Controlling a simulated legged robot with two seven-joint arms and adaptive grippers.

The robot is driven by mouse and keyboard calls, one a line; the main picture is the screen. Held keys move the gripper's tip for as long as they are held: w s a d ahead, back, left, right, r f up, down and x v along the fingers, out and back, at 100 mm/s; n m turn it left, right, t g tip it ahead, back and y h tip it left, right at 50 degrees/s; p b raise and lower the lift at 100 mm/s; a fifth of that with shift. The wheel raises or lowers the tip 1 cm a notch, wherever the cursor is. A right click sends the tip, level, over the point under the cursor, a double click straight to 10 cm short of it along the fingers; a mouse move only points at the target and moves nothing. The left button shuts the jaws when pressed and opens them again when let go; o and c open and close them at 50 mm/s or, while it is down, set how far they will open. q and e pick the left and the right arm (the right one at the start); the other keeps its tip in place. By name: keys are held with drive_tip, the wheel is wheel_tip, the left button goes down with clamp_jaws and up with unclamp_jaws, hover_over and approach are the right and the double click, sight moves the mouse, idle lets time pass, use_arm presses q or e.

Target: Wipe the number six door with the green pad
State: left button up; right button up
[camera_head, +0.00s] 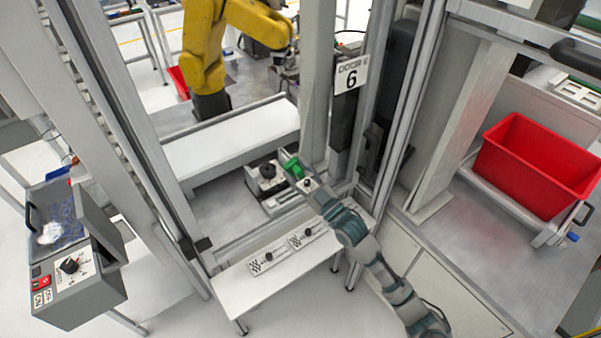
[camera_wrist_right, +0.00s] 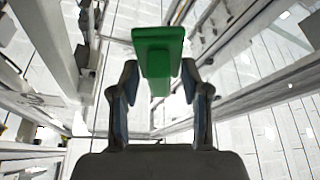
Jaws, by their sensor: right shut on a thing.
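The number six sign (camera_head: 351,75), white with "DOOR 6", is fixed on a dark upright at the top centre of the head view. The framed opening by it looks into a cell; I cannot tell clearly where the door panel is. My right arm comes in from the lower right. My right gripper (camera_head: 298,173) is shut on the green pad (camera_head: 292,166) and holds it in front of the opening, below and left of the sign. In the right wrist view, the gripper (camera_wrist_right: 160,105) has the green pad (camera_wrist_right: 158,52) between its fingers. My left gripper is not in view.
A narrow white shelf (camera_head: 235,295) with small labelled parts lies below my right arm. Metal posts frame the opening. A yellow robot arm (camera_head: 205,50) stands inside the cell. A red bin (camera_head: 545,165) is at the right, and a grey control box (camera_head: 85,300) at the lower left.

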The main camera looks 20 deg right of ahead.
drive_tip(key=shift+w+d+b, duration=0.3)
drive_tip(key=shift+d+b, duration=0.1)
drive_tip(key=shift+d, duration=0.45)
drive_tip(key=shift+s+a+r+p, duration=0.15)
drive_tip(key=shift+a+p, duration=0.25)
drive_tip(key=shift+p, duration=0.5)
drive_tip(key=shift+s+a, duration=0.15)
drive_tip(key=shift+a, duration=0.4)
